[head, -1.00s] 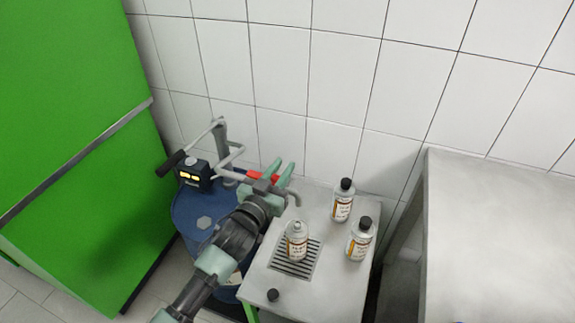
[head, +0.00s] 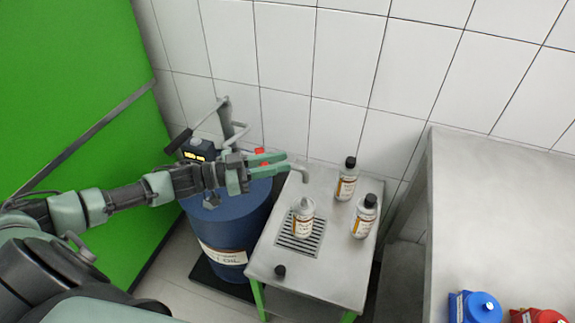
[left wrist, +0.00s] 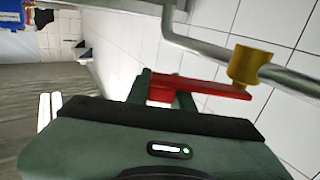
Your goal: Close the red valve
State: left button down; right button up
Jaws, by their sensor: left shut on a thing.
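The red valve is a flat red lever; its end (head: 259,152) shows beside my left gripper's fingers in the head view, partly hidden. In the left wrist view the red lever (left wrist: 212,88) runs from between the fingers to a brass valve body (left wrist: 250,65) on a grey pipe (left wrist: 205,47). My left gripper (head: 272,159) is shut on the lever, with its fingers on either side of it in the left wrist view (left wrist: 162,92). My right gripper is not in view.
A blue drum (head: 228,222) stands below the gripper. An uncapped bottle (head: 303,218) stands on the grate of a metal table (head: 335,262), near the pipe spout (head: 303,172). Two capped bottles (head: 347,180) (head: 365,216) and a loose black cap (head: 280,271) are there. A green cabinet (head: 70,90) is at left.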

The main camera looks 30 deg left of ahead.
pick_arm(q)
jog(key=m+g+h+b, duration=0.1)
jog(key=s+a+m+g+h+b, duration=0.1)
jog(key=g, duration=0.1)
jog(key=shift+s+m+b, duration=0.25)
jog(key=shift+m+b, duration=0.05)
jog(key=shift+b, duration=0.1)
jog(key=c, duration=1.2)
grip_release()
jog(key=shift+a+f, duration=0.1)
jog(key=b+v, duration=0.1)
jog(key=v, duration=0.6)
jog(key=shift+a+b, duration=0.25)
jog(key=shift+b, duration=0.1)
